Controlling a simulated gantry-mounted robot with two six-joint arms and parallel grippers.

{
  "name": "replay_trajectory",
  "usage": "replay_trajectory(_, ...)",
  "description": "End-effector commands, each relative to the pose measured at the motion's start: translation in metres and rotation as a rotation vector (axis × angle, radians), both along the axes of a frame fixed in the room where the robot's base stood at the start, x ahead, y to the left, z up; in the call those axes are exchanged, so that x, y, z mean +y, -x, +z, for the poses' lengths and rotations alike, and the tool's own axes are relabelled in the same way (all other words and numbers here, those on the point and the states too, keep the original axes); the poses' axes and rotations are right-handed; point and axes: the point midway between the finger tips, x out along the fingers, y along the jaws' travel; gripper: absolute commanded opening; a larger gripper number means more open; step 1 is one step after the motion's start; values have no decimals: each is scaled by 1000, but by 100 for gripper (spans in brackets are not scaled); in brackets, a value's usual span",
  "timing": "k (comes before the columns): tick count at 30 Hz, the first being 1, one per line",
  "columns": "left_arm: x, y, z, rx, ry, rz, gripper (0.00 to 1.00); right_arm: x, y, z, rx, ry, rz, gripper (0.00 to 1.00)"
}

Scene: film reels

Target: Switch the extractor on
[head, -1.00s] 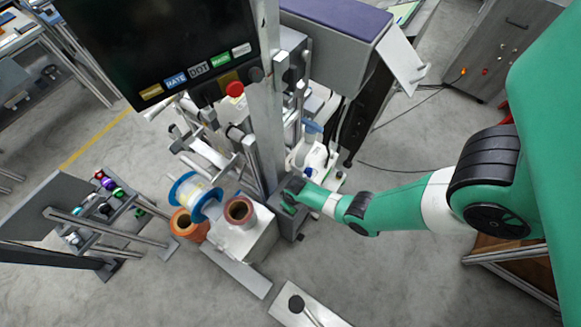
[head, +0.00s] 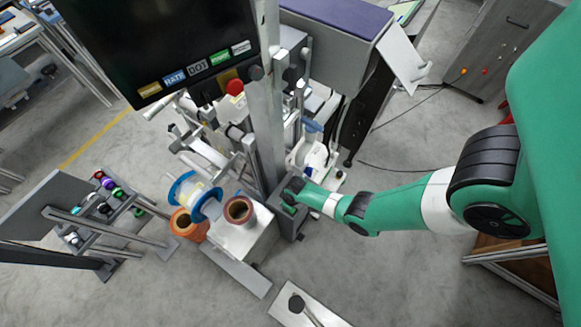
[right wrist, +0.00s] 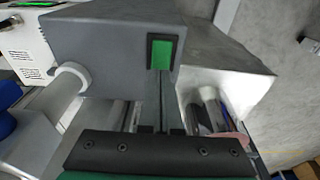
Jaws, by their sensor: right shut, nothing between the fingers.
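A dark grey box (right wrist: 105,55), which looks like the extractor, carries a green switch (right wrist: 161,54) in a black frame on its face. The box also shows low in the middle of the head view (head: 287,224). My right gripper (right wrist: 161,76) is shut and empty. Its fingers point at the switch, with the tips at the lower edge of the switch frame in the right wrist view. I cannot tell whether they touch it. In the head view the right gripper (head: 290,196) is at the box. My left gripper is not in view.
A pale block (head: 245,240) bearing a copper-coloured reel (head: 239,210) stands left of the box. A blue-rimmed reel (head: 196,196) is beside it. A metal post (head: 262,120) and a dark screen (head: 160,45) rise behind. Open floor lies at the front right.

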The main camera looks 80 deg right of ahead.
Motion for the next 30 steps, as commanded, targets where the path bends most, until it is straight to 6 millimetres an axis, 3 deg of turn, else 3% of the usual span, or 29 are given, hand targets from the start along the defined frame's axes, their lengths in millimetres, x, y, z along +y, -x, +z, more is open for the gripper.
replay_trajectory(30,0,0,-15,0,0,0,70,0,0,-15,0,0,0,0)
